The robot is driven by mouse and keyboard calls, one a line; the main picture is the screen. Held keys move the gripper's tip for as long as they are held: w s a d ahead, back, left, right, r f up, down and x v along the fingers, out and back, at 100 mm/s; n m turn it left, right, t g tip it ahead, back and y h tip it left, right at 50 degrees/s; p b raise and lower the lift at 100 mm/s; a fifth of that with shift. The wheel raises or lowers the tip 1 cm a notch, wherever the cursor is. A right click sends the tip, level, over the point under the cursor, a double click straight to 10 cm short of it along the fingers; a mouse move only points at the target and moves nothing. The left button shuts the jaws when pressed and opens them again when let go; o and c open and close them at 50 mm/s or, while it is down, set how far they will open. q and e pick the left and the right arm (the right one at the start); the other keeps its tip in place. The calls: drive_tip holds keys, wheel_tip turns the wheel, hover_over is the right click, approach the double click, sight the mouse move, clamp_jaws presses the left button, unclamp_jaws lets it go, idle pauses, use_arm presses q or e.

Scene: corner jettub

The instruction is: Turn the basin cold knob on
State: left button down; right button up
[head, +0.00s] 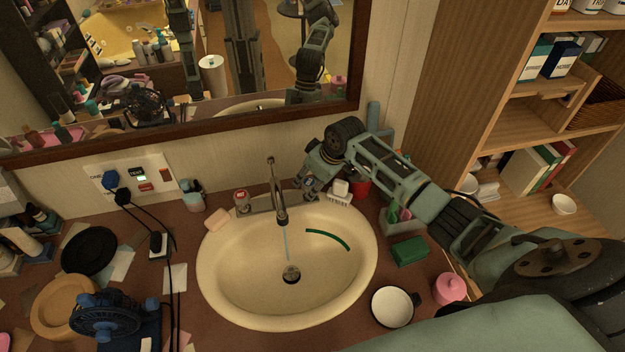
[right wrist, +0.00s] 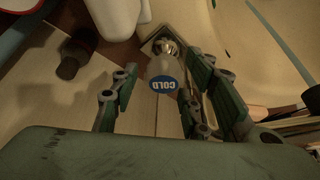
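The basin (head: 215,270) is a cream oval sink with a metal faucet (head: 279,195) at its back; a thin bluish stream runs from the spout toward the drain. The cold knob, with a blue COLD label, shows in the right wrist view (right wrist: 163,84) between the fingers of my right gripper (right wrist: 158,92). The fingers are apart, with the knob closer to the right-hand finger; contact is unclear. In the head view my right gripper (head: 312,188) reaches down at the knob, mostly hiding it. The red-labelled hot knob (head: 242,200) is left of the faucet. My left gripper is not directly in view.
Right of the gripper are a small white item (head: 341,190) and a red cup (head: 361,187). A green block (head: 408,251), a white bowl (head: 391,307) and a pink jar (head: 449,288) stand right of the basin. A mirror (head: 215,120) hangs behind.

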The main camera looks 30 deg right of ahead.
drive_tip(key=c, duration=0.8)
drive_tip(key=shift+r+m+p, duration=0.25)
drive_tip(key=shift+m+p, duration=0.15)
drive_tip(key=shift+p, duration=0.55)
drive_tip(key=shift+w+d+f, duration=0.1)
drive_tip(key=shift+f, duration=0.05)
drive_tip(key=o, duration=0.8)
drive_tip(key=shift+o, duration=1.3)
drive_tip(key=shift+f, duration=0.1)
drive_tip(key=shift+r, duration=0.25)
drive_tip(key=v, duration=1.1)
drive_tip(key=shift+s+r, duration=0.25)
drive_tip(key=shift+s, duration=0.15)
